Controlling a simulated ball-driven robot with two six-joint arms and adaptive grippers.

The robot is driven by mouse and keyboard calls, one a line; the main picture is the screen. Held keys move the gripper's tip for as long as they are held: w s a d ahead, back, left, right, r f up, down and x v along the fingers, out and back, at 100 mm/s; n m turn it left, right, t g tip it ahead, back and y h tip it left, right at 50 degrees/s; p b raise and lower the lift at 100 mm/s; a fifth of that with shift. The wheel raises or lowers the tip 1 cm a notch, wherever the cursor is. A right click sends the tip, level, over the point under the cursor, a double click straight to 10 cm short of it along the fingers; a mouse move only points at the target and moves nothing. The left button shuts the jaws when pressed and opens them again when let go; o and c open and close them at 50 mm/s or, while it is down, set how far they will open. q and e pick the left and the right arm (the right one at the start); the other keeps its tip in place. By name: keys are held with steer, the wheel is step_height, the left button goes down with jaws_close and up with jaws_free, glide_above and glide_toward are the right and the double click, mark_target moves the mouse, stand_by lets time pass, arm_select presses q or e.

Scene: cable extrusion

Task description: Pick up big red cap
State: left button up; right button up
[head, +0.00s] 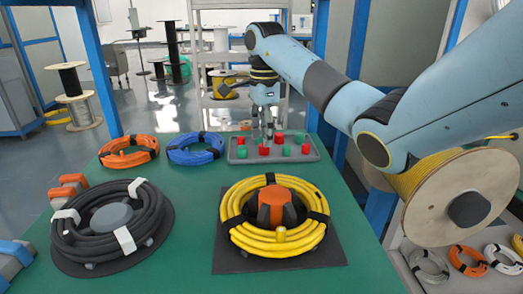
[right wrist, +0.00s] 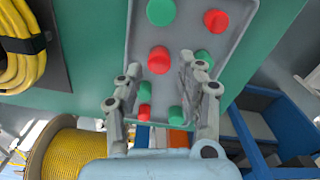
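Several red and green caps stand on a grey tray (head: 237,158) at the far end of the green table in the head view. In the right wrist view a big red cap (right wrist: 159,60) sits on the tray, larger than the other red caps there. My right gripper (head: 265,132) hangs over the tray, pointing down. In the right wrist view its two fingers (right wrist: 158,72) are spread apart, with the big red cap seen in the gap near the fingertips. Nothing is held. Contact with the cap cannot be told. My left gripper is not in view.
Orange (head: 128,152), blue (head: 196,148), black (head: 110,225) and yellow (head: 275,245) cable coils lie on the table. A shelf rack stands behind.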

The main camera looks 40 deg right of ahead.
mark_target(264, 154)
step_height(264, 154, down, 3)
steer(key=shift+r, duration=0.15)
steer(key=shift+f, duration=0.25)
steer(key=c, duration=0.3)
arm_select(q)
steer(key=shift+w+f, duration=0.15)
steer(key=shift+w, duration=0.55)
arm_select(e)
steer(key=shift+r, duration=0.1)
steer(key=shift+c, duration=0.6)
